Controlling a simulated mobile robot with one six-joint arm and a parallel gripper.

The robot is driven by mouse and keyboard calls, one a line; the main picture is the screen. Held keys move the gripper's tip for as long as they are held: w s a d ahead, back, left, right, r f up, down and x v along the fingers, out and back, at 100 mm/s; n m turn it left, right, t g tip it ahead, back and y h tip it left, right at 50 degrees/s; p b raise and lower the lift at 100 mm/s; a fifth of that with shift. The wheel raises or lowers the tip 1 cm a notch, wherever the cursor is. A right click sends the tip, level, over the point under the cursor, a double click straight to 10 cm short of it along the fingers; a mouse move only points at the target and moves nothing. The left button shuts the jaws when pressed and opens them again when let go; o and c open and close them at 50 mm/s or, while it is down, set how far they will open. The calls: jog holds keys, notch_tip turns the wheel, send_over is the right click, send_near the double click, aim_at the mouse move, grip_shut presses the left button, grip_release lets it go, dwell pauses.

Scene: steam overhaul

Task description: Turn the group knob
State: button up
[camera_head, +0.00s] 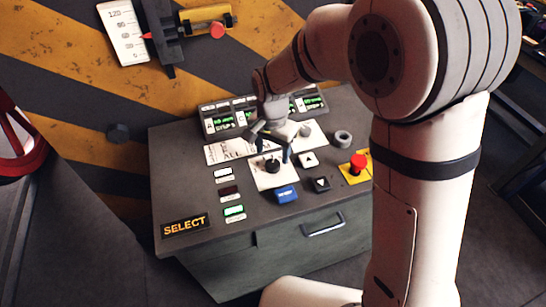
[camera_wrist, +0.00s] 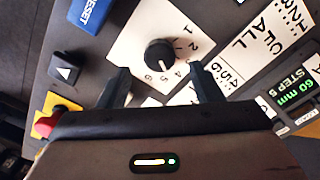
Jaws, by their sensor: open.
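The group knob is a black round knob (camera_wrist: 160,54) on a white plate (camera_wrist: 128,42) numbered around its edge, with several numbers showing. In the head view the knob (camera_head: 272,166) stands on the grey console top (camera_head: 190,165), below my gripper (camera_head: 268,155). In the wrist view my gripper (camera_wrist: 162,85) is open, with a dark finger on each side and nothing between them. The knob lies just beyond the fingertips, between their lines, and does not appear gripped. The exact height of the fingertips above the plate cannot be told.
Lit displays (camera_head: 231,117) stand at the console's back. A SELECT label (camera_head: 186,226) and lit buttons (camera_head: 234,211) lie left.

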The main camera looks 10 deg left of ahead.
aim_at(273, 163)
jog(key=shift+f, duration=2.1)
jog(key=shift+c, duration=0.5)
jog(key=c, duration=0.9)
